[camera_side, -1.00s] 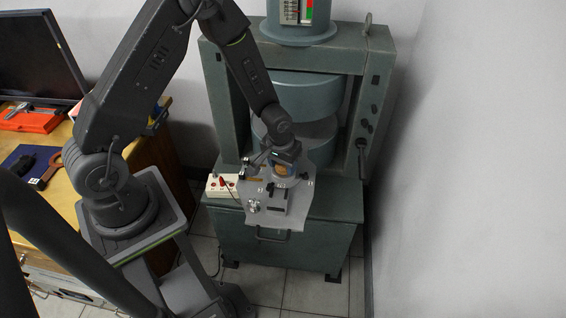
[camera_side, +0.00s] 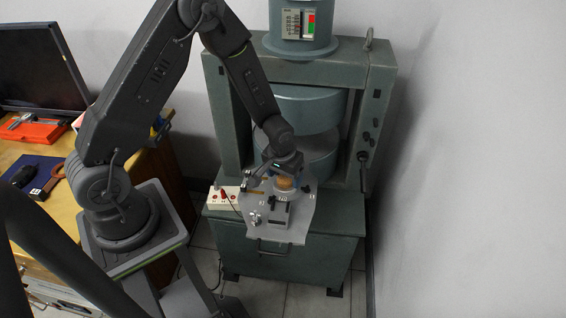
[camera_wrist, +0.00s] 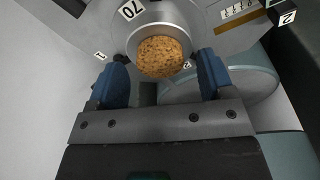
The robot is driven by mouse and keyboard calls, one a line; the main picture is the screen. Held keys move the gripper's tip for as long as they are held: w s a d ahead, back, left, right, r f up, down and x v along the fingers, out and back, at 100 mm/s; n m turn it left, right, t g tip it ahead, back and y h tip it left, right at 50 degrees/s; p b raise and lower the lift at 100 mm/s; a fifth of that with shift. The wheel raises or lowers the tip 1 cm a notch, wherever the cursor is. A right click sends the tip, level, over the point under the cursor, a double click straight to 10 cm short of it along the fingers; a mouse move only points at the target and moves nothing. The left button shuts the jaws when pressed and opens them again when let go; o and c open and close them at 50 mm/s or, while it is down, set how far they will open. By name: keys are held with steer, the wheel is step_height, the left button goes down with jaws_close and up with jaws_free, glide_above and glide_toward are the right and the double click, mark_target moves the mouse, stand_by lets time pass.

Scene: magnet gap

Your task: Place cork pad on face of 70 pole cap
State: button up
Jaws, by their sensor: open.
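The cork pad (camera_wrist: 160,57), a round brown speckled disc, lies on the end face of the silver 70 pole cap (camera_wrist: 158,18) in the wrist view; it looks roughly centred. The label "70" shows beside the cap. In the side view the cork pad (camera_side: 284,184) is a small orange spot on the grey plate's fixture. My gripper (camera_wrist: 162,76) is open, its two blue fingers apart on either side of the cork pad with visible space between. In the side view my gripper (camera_side: 279,170) is just above the pad, partly hiding the cap.
A grey plate (camera_side: 297,228) with numbered labels and small fittings juts out before the green magnet frame (camera_side: 222,120). The round magnet poles (camera_side: 306,108) stand close behind. A white box (camera_side: 222,199) with red leads sits left of the plate. Free room lies to the right.

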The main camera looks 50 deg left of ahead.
step_height(320, 180, up, 11)
steer(key=s, duration=0.2)
step_height(320, 180, up, 12)
steer(key=m+t, duration=0.2)
glide_above(281, 184)
steer(key=s+d, duration=0.2)
steer(key=s, duration=0.3)
steer(key=s+d+r+m+t, duration=0.2)
steer(key=s+r, duration=0.6)
steer(key=s, duration=0.4)
steer(key=shift+d+r+h, duration=0.25)
steer(key=shift+h, duration=0.05)
steer(key=shift+c, duration=0.2)
